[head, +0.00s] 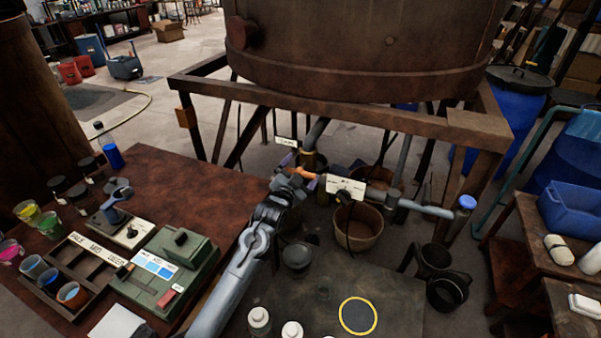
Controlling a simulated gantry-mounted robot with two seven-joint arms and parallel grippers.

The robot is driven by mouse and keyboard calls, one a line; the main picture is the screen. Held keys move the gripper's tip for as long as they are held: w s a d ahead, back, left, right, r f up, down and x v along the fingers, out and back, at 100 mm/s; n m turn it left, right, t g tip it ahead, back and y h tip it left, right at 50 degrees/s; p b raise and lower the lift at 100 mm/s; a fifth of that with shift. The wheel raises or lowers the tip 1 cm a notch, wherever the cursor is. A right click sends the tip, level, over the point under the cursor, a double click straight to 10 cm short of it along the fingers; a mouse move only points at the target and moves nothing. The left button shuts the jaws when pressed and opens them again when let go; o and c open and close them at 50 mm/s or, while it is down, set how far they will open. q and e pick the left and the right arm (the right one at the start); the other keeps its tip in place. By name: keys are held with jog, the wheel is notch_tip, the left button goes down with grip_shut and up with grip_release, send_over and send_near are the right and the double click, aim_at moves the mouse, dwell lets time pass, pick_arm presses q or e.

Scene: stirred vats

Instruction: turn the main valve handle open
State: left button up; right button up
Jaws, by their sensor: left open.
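My left arm reaches up from the bottom, and its open gripper (298,178) is at the pipework under the large vat (360,55). A small orange handle (312,184) shows right beside the fingertips. I cannot tell whether the fingers touch it or are around it. It appears to be the valve handle, partly hidden by the gripper. My right gripper is not in view.
A wooden frame (290,100) carries the vat above the pipes. A bucket (358,228) stands below the pipe. A dark table (395,300) with a yellow ring is in front. The left table (190,180) holds cups and a green box (165,270).

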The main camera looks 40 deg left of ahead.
pick_arm(q)
jog(key=shift+w+a, duration=0.1)
jog(key=shift+w, duration=0.15)
